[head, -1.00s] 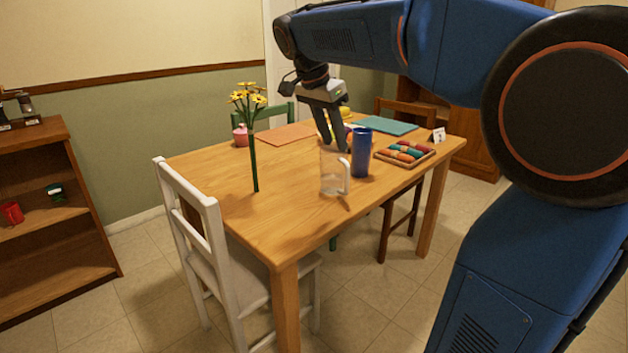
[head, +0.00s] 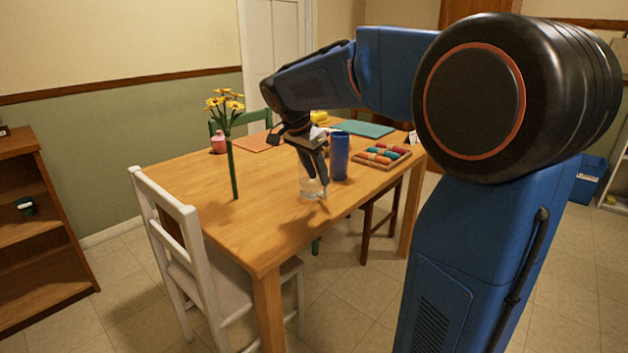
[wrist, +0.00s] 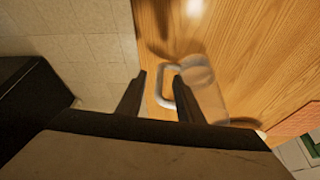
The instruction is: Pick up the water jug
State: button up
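The clear glass water jug (head: 308,184) stands upright on the wooden table (head: 190,180), near its front edge. In the wrist view the jug (wrist: 203,88) shows as a see-through body with its handle (wrist: 166,86) toward the left. My gripper (head: 322,182) reaches down at the jug from above in the head view and hides part of it. In the wrist view my gripper (wrist: 158,92) has its two dark fingers spread apart, with the handle showing between them near the right finger. I cannot tell whether a finger touches it.
A tall blue cup (head: 339,158) stands just right of the jug. A tray of colored rolls (head: 381,156) lies farther right. A tall flower stem (head: 233,165) stands to the left. A white chair (head: 200,255) is at the table's left side.

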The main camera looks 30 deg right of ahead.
aim_at(324, 198)
jog(key=shift+d+x, duration=0.2)
jog(key=shift+x, duration=1.2)
jog(key=shift+d+x, duration=0.2)
jog(key=shift+x, duration=1.2)
jog(key=shift+w+r, duration=0.1)
jog(key=shift+r, duration=0.1)
jog(key=shift+c, duration=0.5)
grip_shut()
